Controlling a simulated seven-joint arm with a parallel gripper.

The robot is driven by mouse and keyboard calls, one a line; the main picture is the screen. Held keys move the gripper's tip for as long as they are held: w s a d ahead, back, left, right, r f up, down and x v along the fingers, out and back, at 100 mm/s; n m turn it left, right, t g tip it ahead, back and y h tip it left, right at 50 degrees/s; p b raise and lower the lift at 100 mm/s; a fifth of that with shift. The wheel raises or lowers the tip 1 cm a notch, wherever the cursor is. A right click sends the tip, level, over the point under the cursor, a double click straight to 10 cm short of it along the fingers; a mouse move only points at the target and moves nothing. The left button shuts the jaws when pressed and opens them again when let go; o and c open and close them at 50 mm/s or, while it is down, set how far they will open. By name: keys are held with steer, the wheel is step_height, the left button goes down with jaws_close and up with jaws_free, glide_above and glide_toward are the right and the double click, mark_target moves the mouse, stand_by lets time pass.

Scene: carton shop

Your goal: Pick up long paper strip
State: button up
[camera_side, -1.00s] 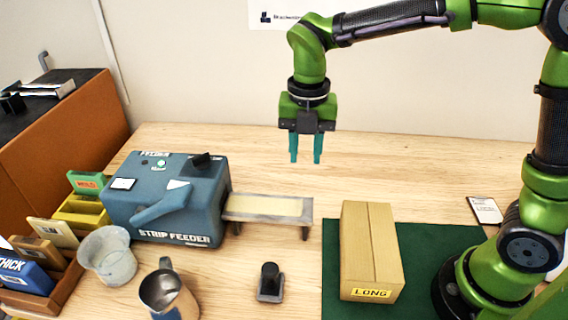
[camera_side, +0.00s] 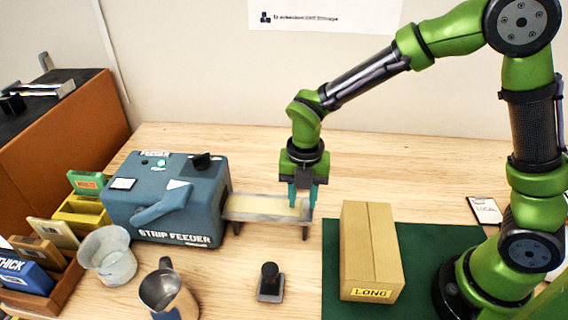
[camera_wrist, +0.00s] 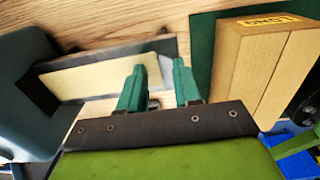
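The long paper strip (camera_side: 262,206) is pale yellow and lies flat on the grey outfeed tray (camera_side: 234,217) of the strip feeder. It also shows in the wrist view (camera_wrist: 92,83). My gripper (camera_side: 302,200) is low at the tray's right end. In the wrist view its two teal fingers (camera_wrist: 160,72) stand apart. The left finger covers part of the strip, and the strip's right end shows near the gap between the fingers. I cannot tell whether either finger touches the strip.
The blue strip feeder (camera_side: 168,200) stands left of the tray. A carton marked LONG (camera_side: 370,245) sits on a green mat (camera_side: 425,262) to the right. A black-knobbed stamp (camera_side: 270,283), metal pitcher (camera_side: 167,293) and translucent cup (camera_side: 107,256) stand in front.

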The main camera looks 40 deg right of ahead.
jaws_close()
steer(key=shift+r, duration=0.2)
